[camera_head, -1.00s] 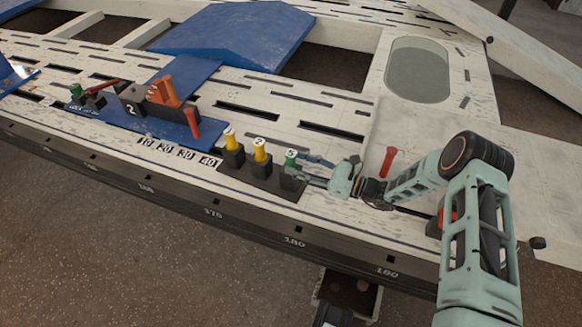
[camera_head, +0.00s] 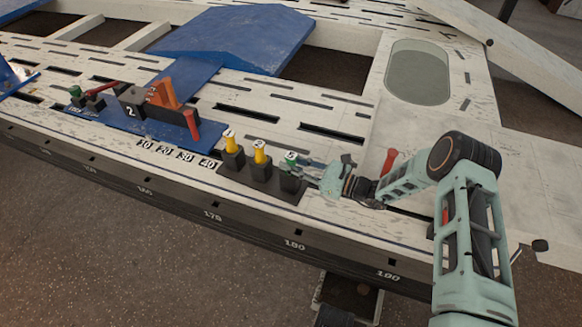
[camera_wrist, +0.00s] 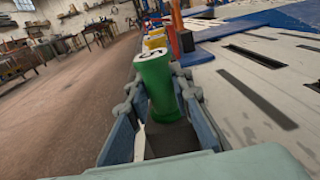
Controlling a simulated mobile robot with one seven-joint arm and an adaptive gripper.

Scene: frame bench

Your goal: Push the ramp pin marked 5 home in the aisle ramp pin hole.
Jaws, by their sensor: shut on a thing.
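The green ramp pin (camera_head: 291,157) has a pale top with a dark mark that looks like a 5. It stands upright in the right-hand block of a dark rack (camera_head: 232,178). In the wrist view the green pin (camera_wrist: 156,85) sits between my two fingers. My gripper (camera_head: 296,171) comes in from the right and is shut on this pin, low on its body. I cannot pick out the aisle ramp pin hole.
Two yellow pins (camera_head: 230,141) stand in the rack left of the green one. A blue base (camera_head: 165,135) with a block marked 2, an orange part and a red pin lies further left. A red upright handle (camera_head: 389,161) stands close behind my wrist.

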